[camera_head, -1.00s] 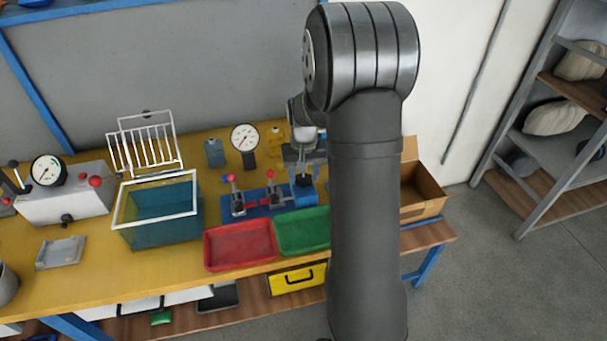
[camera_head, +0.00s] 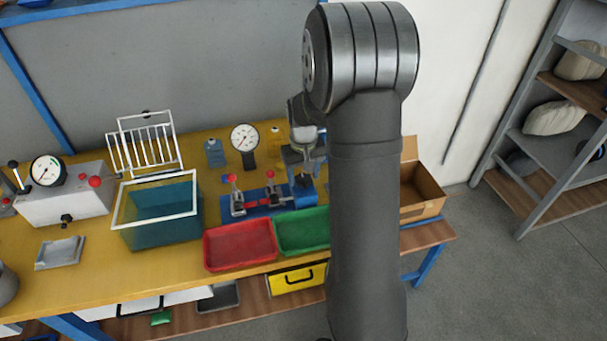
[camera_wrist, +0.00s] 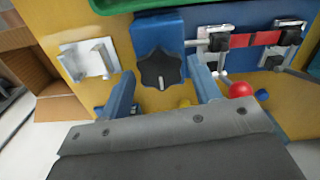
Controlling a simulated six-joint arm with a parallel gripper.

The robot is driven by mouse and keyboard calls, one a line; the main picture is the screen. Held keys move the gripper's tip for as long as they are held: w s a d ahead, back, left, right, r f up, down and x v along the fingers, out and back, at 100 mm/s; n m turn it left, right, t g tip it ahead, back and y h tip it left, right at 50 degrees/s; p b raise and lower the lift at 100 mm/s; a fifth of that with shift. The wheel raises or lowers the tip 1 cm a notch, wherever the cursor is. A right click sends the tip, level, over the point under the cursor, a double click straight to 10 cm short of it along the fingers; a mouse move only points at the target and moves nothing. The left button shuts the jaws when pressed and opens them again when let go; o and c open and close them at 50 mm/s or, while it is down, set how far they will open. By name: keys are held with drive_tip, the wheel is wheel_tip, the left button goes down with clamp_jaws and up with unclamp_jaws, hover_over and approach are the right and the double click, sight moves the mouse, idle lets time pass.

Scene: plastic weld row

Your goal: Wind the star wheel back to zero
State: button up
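The black star wheel (camera_wrist: 158,68) sits on the face of a blue block (camera_wrist: 158,30) in the wrist view. A short white mark on the wheel points toward the bottom of that picture. My gripper (camera_wrist: 163,84) is open, with one blue finger on each side of the wheel and a gap to it visible. I cannot tell how far the fingertips are from the wheel in depth. In the head view the blue block (camera_head: 304,190) is at the right end of the blue fixture; my arm and gripper hide the wheel there.
Toggle clamps with red knobs (camera_head: 270,174) stand left of the block. A red tray (camera_head: 240,262) and a green tray (camera_head: 303,248) lie in front. A dial gauge (camera_head: 244,138) stands behind. A cardboard box (camera_head: 422,210) is at the right; a grey metal bracket (camera_wrist: 88,60) is near the wheel.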

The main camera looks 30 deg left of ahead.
sight(303, 179)
drive_tip(key=shift+o, duration=0.9)
wheel_tip(303, 179, up, 18)
drive_tip(key=shift+f, duration=0.25)
wheel_tip(303, 179, down, 18)
drive_tip(key=shift+r, duration=0.25)
idle(0.3)
